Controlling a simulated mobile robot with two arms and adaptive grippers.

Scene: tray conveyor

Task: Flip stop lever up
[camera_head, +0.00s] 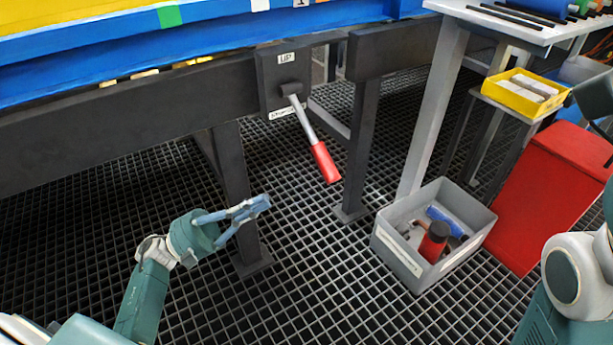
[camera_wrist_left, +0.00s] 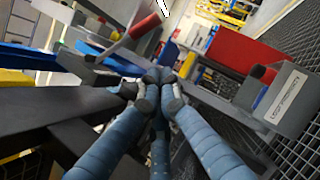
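The stop lever (camera_head: 325,162) has a red grip on a metal rod. It hangs down and slightly right from a dark mounting plate (camera_head: 268,88) on the conveyor frame, which has an "UP" label at its top and another label low down. In the left wrist view the red grip (camera_wrist_left: 144,26) shows at the upper left. My left gripper (camera_head: 262,203) is left of and below the lever grip, apart from it. Its blue fingers (camera_wrist_left: 160,78) meet at the tips with nothing seen between them. My right arm shows at the right edge; its gripper is not visible.
The dark conveyor frame (camera_head: 130,120) runs above and behind my left gripper, with a leg (camera_head: 234,175) close by. A grey bin (camera_head: 405,262) with tools stands on the grating right of the lever. A red box (camera_head: 550,190) and a side table (camera_head: 500,25) stand further right.

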